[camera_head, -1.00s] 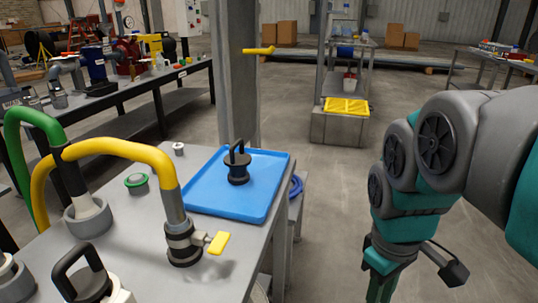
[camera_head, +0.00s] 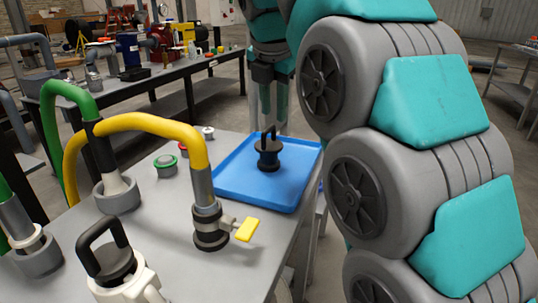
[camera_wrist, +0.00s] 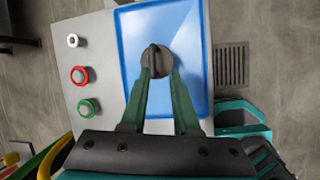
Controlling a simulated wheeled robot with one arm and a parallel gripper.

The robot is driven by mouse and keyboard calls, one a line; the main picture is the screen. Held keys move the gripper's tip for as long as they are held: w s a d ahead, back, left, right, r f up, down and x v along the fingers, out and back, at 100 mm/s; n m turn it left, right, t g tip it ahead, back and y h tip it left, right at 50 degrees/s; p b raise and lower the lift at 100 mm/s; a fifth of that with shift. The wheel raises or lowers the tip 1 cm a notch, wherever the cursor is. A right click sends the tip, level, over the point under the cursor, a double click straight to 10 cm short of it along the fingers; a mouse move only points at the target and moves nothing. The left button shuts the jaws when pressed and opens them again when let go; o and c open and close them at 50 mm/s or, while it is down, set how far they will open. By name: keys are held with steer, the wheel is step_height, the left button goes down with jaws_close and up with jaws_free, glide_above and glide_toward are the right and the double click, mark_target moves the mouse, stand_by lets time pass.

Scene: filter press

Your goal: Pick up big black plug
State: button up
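A black plug (camera_head: 269,162) with an upright handle stands on the blue tray (camera_head: 232,177). In the wrist view the plug (camera_wrist: 157,58) is seen from above, just at the ends of my fingers. My gripper (camera_head: 267,122) points down over the plug, with its tips close to the handle. In the wrist view my gripper (camera_wrist: 159,75) has its two green fingers apart, one on each side of the plug's near part. I cannot tell whether they touch it. Another black handled plug (camera_head: 113,262) sits on a white fitting at the front left.
The yellow hose (camera_head: 150,123) ends in a coupling with a yellow lever (camera_head: 247,230), left of the tray. Green (camera_head: 166,165) and red round pieces and a white ring (camera_head: 208,131) lie on the grey table (camera_head: 265,235). My arm covers the right side.

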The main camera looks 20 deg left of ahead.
mark_target(268, 128)
steer(key=shift+n, duration=0.6)
steer(key=shift+a+b+x, duration=0.2)
steer(key=shift+a+x, duration=0.05)
steer(key=shift+x, duration=1)
steer(key=shift+a+b+x, duration=0.2)
steer(key=shift+a+x, duration=0.05)
steer(key=shift+x, duration=1)
steer(key=shift+a+b+x, duration=0.2)
steer(key=shift+a+x, duration=0.05)
steer(key=shift+x, duration=1)
steer(key=shift+s, duration=0.1)
jaws_close()
steer(key=shift+r, duration=0.1)
